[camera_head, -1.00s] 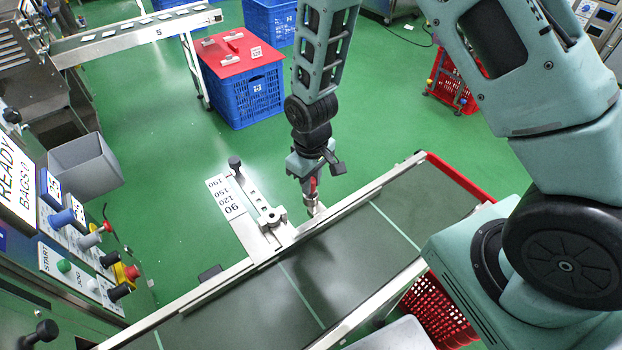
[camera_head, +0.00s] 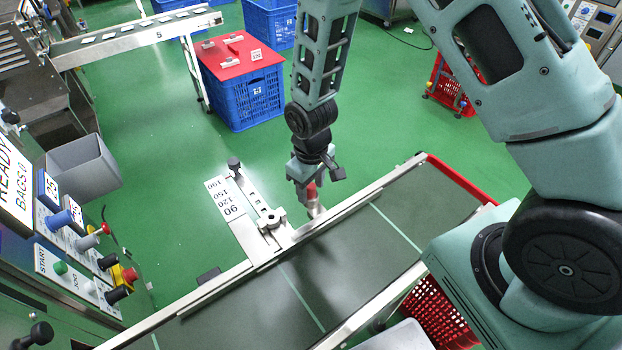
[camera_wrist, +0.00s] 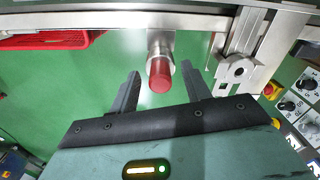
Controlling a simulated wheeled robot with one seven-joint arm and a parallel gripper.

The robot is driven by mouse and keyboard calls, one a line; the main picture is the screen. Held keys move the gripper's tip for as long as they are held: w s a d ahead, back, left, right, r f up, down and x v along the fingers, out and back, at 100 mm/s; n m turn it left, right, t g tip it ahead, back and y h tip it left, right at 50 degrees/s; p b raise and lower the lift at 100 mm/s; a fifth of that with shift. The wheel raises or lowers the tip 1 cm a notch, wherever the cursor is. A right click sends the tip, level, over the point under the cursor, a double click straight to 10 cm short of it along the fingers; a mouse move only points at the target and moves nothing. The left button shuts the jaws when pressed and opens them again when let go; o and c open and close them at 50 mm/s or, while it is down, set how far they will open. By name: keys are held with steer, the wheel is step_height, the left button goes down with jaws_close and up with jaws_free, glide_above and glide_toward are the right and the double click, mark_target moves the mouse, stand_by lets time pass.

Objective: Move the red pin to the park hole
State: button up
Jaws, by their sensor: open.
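The red pin (camera_wrist: 160,76) stands in a round metal holder at the side of the conveyor. In the wrist view it lies between the spread fingers of my gripper (camera_wrist: 160,85), with a gap on each side. In the head view the red pin (camera_head: 311,191) shows just below my gripper (camera_head: 312,182), at the conveyor's far rail. My gripper is open and holds nothing. A metal slide bracket with a hole (camera_head: 270,217) sits left of the pin, beside a scale plate marked 90 to 190 (camera_head: 226,197). I cannot tell which hole is the park hole.
The conveyor belt (camera_head: 350,240) runs diagonally, with metal rails on both sides. A control panel (camera_head: 75,250) with buttons and knobs stands at the left. A blue crate with a red lid (camera_head: 245,95) stands on the open green floor behind.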

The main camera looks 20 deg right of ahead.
mark_target(311, 185)
step_height(311, 185, up, 17)
steer(key=shift+r+p, duration=0.2)
steer(key=shift+p, duration=0.25)
stand_by(0.4)
steer(key=s+a+r+p, duration=0.1)
steer(key=s+a+r, duration=0.1)
steer(key=s, duration=0.5)
steer(key=s+a+r+n+p, duration=0.1)
steer(key=s+a+r, duration=0.1)
steer(key=s+r, duration=0.3)
steer(key=s+a+r+n+p, duration=0.1)
steer(key=s+r, duration=0.3)
steer(key=s, duration=0.5)
steer(key=shift+a+y+p, duration=0.3)
steer(key=shift+a+p, duration=0.1)
steer(key=shift+a, duration=0.25)
